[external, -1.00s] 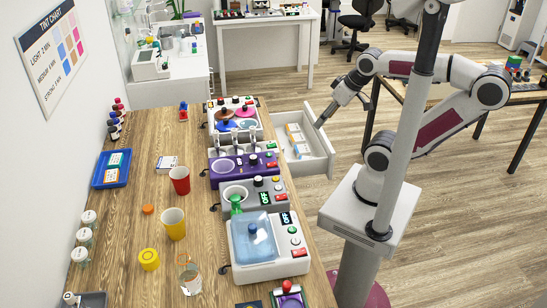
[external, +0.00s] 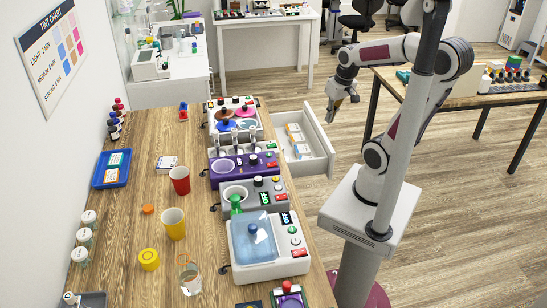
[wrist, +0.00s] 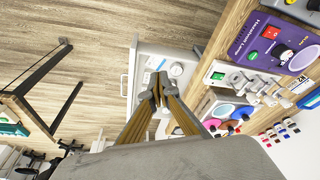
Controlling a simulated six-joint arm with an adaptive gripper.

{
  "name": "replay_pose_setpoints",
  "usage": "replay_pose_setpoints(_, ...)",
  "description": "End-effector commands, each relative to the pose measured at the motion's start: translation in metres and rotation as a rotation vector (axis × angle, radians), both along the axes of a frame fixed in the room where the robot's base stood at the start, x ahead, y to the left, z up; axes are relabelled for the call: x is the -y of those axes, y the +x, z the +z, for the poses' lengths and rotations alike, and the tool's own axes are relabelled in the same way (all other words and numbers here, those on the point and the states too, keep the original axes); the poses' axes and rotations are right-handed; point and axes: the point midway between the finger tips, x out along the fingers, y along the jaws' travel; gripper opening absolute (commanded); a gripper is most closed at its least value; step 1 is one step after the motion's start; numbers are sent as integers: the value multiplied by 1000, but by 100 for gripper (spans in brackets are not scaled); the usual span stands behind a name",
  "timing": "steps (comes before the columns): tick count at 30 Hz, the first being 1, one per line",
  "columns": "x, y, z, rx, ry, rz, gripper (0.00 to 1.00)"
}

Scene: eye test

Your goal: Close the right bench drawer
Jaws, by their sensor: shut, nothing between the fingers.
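The white bench drawer (external: 317,166) stands pulled out from the right side of the wooden bench, with small boxes (external: 297,138) inside. In the wrist view the white drawer (wrist: 152,48) lies behind my fingers, which hide part of its inside. My gripper (external: 343,106) hangs fingers down, just right of and beyond the drawer's front panel in the external view. It appears apart from the drawer. In the wrist view my gripper (wrist: 157,86) has its fingertips together with nothing between them.
The wooden bench (external: 135,150) carries several machines along its right edge, including a purple one (external: 228,177), plus a red cup (external: 180,181) and a yellow cup (external: 173,224). A table with dark legs (external: 525,135) stands at the right. Open floor lies between.

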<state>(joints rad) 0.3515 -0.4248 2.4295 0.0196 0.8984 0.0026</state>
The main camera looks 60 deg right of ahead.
Motion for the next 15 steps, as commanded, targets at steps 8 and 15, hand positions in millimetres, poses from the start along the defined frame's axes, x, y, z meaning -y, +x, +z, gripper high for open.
replay_pose_setpoints(8,39,11,-20,-74,64,-179,0)
replay_pose_setpoints(15,74,17,-39,-121,126,-351,0)
